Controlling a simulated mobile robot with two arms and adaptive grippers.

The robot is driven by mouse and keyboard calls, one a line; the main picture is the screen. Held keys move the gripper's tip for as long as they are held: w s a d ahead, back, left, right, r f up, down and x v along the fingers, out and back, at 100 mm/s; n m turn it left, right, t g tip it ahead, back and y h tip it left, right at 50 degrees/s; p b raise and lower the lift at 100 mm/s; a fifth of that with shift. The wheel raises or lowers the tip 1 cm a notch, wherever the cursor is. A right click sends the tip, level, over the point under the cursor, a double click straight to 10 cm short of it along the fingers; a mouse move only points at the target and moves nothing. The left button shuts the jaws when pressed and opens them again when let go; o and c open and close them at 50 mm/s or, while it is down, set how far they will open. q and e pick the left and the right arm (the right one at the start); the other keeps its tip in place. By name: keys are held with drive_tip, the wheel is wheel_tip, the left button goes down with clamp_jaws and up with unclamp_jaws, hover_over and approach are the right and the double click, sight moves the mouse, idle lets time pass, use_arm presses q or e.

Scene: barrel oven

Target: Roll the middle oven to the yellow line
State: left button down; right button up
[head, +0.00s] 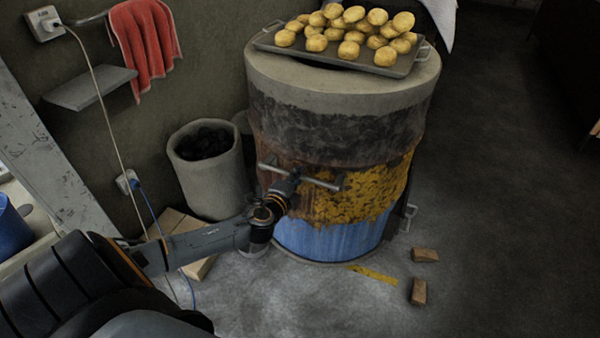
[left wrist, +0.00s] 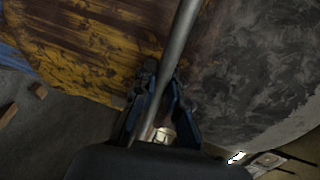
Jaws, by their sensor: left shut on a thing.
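The barrel oven (head: 345,140) stands upright on the floor, with a grey top, a dark band, a rusty yellow band and a blue base. It fills the upper part of the left wrist view (left wrist: 80,45). A metal bar handle (head: 325,183) sticks out from its front. My left gripper (head: 292,183) is shut on this handle; in the left wrist view the bar (left wrist: 181,38) runs between its fingers (left wrist: 165,85). A short worn yellow line (head: 374,274) shows on the floor close to the oven's base. My right gripper is not in view.
A tray (head: 405,68) of several round buns rests on the oven. Two bricks (head: 425,255) (head: 418,292) lie right of the line. A grey bin (head: 215,180) of dark lumps, a wooden board (head: 200,268) and cables (head: 110,140) are at left. The floor at right is clear.

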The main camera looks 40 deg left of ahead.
use_arm(q)
drive_tip(key=shift+s+d+f, duration=0.15)
drive_tip(key=shift+s, duration=0.1)
drive_tip(key=c, duration=1.6)
unclamp_jaws()
drive_tip(key=shift+o, duration=1.2)
drive_tip(key=shift+w, duration=0.1)
drive_tip(key=v, duration=1.2)
